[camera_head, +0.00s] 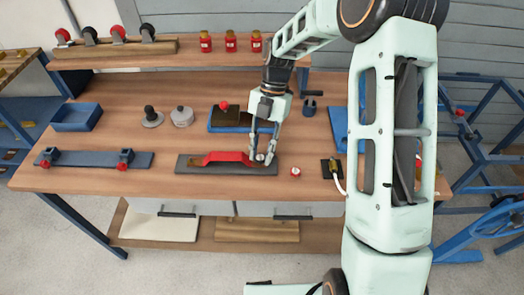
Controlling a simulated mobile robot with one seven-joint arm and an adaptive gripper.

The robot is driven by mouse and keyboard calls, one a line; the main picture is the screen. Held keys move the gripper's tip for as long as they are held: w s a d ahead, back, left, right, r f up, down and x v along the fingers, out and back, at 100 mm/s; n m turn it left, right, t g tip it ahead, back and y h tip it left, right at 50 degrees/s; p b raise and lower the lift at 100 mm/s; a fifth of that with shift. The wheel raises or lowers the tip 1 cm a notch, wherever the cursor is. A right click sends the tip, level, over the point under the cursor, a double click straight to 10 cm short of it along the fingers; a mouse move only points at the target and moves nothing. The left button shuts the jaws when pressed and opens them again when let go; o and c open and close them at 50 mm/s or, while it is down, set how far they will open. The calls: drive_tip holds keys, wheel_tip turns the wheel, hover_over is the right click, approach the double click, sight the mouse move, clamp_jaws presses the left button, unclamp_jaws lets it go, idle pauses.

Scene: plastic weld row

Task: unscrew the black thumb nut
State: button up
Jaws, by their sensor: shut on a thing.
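My gripper (263,158) points down at the right end of a dark grey plate (222,170) on the wooden bench. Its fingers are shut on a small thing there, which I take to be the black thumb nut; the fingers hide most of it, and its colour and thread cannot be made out. A long red part (225,157) lies on the plate, just left of the fingers.
A black knob on a disc (152,117) and a grey canister (182,117) stand left. A blue bar (95,159) with red clamps lies further left.

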drive_tip(key=o, duration=1.1)
drive_tip(key=shift+a, duration=0.1)
